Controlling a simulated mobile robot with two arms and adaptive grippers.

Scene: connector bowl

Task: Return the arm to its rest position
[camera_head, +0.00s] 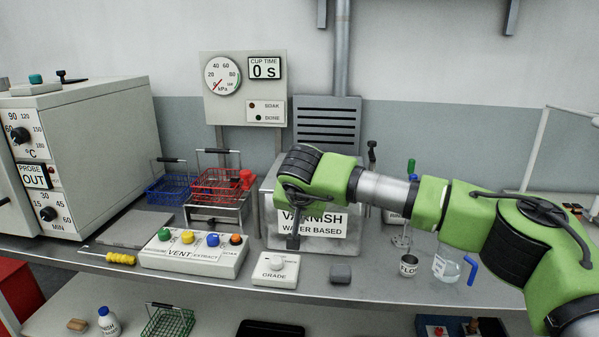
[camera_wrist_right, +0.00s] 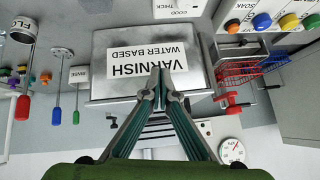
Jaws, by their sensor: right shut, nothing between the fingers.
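My right arm comes in from the right in the head view. Its green wrist hangs in front of the varnish tank (camera_head: 268,212), partly covering the tank's white label. My right gripper (camera_head: 292,242) points downward there, just above and behind the grade dial box (camera_head: 276,268). In the wrist view the right gripper (camera_wrist_right: 160,74) has its fingertips together with nothing between them. The tank's "VARNISH WATER BASED" label (camera_wrist_right: 138,61) shows upside down behind the fingertips. I cannot tell if the fingers touch anything. My left gripper is not in view.
Red (camera_head: 215,185) and blue (camera_head: 168,188) baskets sit left of the tank. A gauge panel (camera_head: 244,88) stands behind.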

